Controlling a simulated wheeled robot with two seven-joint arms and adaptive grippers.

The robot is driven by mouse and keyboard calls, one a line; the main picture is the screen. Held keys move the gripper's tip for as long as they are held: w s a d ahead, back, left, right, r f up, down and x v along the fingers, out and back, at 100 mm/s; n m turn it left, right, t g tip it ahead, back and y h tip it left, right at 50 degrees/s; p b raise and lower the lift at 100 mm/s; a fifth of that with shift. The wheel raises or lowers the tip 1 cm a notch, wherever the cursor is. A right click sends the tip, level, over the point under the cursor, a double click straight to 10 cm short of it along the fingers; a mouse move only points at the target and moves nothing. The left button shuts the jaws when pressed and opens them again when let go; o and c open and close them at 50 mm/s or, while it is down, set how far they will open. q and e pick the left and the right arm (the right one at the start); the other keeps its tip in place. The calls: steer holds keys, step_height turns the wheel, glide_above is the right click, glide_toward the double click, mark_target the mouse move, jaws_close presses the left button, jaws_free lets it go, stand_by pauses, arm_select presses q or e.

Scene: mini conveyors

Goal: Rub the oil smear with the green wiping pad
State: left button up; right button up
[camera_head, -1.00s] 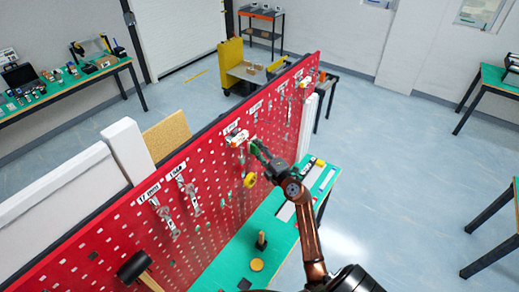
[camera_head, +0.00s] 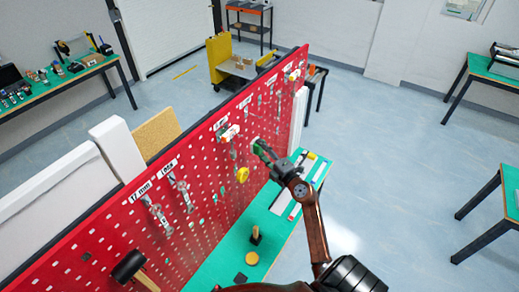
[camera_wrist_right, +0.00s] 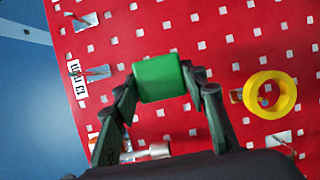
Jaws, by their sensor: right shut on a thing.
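The green wiping pad (camera_wrist_right: 159,78) is held between the fingers of my right gripper (camera_wrist_right: 162,90). In the wrist view the pad faces the red pegboard (camera_wrist_right: 205,30); I cannot tell whether it touches it. In the head view my right gripper (camera_head: 262,149) is at the board's face with the pad (camera_head: 257,145) at its tip, right of a white and red item (camera_head: 229,132). I cannot make out the oil smear in either view. My left gripper is not in view.
A yellow ring (camera_wrist_right: 270,94) hangs right of the pad and also shows in the head view (camera_head: 242,174). Wrenches (camera_head: 158,213) and a black-headed hammer (camera_head: 128,266) hang on the board's near part. A green bench (camera_head: 215,262) runs below, with a wooden peg (camera_head: 256,234) on it.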

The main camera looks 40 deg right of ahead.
steer(key=s, duration=0.1)
steer(key=s+d, duration=0.1)
steer(key=s, duration=0.1)
stand_by(0.4)
steer(key=shift+w+a, duration=0.1)
stand_by(0.4)
